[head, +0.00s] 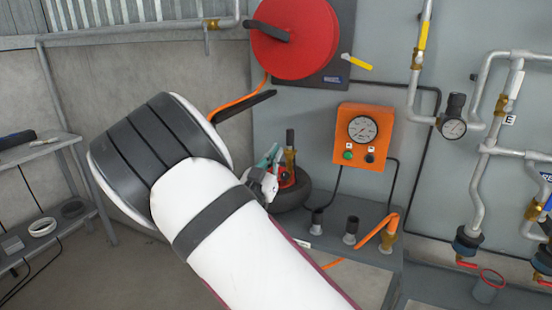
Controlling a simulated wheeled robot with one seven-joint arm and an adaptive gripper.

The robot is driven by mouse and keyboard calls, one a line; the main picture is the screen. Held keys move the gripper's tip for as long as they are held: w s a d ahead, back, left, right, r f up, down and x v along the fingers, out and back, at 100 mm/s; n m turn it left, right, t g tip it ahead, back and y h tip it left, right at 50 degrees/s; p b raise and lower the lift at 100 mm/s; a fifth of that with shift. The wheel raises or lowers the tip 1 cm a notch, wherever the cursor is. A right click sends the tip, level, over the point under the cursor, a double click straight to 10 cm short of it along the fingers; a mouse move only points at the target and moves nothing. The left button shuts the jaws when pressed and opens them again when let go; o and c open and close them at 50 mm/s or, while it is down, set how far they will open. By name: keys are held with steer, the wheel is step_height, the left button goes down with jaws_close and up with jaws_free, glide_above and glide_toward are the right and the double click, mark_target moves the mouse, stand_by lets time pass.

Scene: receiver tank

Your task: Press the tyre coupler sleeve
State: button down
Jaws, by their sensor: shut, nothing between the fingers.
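A dark tyre (294,194) lies on the grey bench, partly hidden by my arm. A brass coupler (290,161) with a dark upper end stands upright at the tyre; I cannot make out its sleeve clearly. My gripper (264,182) shows only in part, small and white-grey, just past the edge of my arm. It is left of the coupler and close to it in the picture. It is shut and empty. I cannot tell whether it touches the coupler or the tyre. Small teal and red parts (287,178) show between them.
My large white arm covers the middle. An orange gauge box (363,137) and red hose reel (294,38) are on the wall. Dark-topped posts (352,229) and a brass fitting with orange hose (387,240) stand on the bench. Pipes and valves (478,190) fill the right; a shelf (45,150) stands left.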

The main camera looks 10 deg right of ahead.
mark_target(290, 143)
steer(key=w+d, duration=0.1)
steer(key=w, duration=0.1)
steer(key=w+d, duration=0.1)
steer(key=w, duration=0.1)
steer(key=w+d, duration=0.2)
steer(key=shift+d+f, duration=0.1)
steer(key=shift+f, duration=0.15)
steer(key=shift+s+f, duration=0.1)
steer(key=shift+f, duration=0.4)
steer(key=shift+f, duration=0.1)
